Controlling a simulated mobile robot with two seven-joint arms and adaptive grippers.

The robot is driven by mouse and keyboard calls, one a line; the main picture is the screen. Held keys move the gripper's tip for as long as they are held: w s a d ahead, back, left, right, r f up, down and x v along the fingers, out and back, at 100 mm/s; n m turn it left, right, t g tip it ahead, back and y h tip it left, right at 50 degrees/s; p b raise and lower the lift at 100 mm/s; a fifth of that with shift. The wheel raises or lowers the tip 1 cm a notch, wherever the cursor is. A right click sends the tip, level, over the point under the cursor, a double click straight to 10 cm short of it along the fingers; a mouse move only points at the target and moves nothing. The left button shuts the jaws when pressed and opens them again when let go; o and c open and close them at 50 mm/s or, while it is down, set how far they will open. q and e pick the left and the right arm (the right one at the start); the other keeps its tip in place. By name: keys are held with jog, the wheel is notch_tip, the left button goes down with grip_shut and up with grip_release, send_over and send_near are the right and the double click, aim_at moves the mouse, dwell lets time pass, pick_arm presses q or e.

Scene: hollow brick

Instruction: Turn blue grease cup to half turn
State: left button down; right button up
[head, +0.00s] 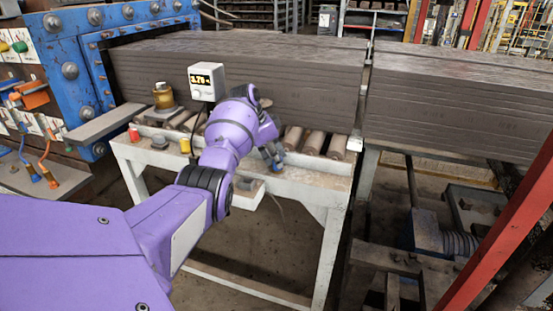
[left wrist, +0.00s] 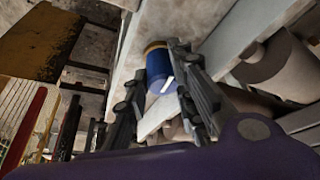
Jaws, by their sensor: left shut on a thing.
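The blue grease cup (left wrist: 160,68) shows in the left wrist view, a blue cylinder with a brass-coloured collar at its far end and a white mark on its side. My left gripper (left wrist: 170,88) is shut on it, with one dark finger on each side. In the head view my left gripper (head: 272,155) is at the front rail of the roller table (head: 320,178), and a bit of blue shows at its fingers. Most of the cup is hidden there. My right gripper is not in view.
A red cup (head: 134,134) and a yellow cup (head: 185,145) sit on the same rail to the left. A gauge with a lit display (head: 206,82) and a brass fitting (head: 163,97) stand behind. Stacked dark slabs (head: 240,72) lie along the back. A red post (head: 510,220) slants at right.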

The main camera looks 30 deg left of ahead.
pick_arm(q)
jog(key=shift+s+d+f+m+h, duration=0.1)
jog(key=shift+d+f+m+h, duration=0.2)
jog(key=shift+d+f, duration=0.05)
dwell(0.3)
jog(key=c, duration=1.7)
grip_release()
jog(key=shift+o, duration=0.3)
jog(key=shift+s+r, duration=0.1)
jog(key=shift+r, duration=0.05)
jog(key=shift+a+r, duration=0.1)
jog(key=shift+r, duration=0.4)
notch_tip(320, 180, up, 9)
jog(key=shift+r, duration=0.1)
jog(key=shift+o, duration=0.4)
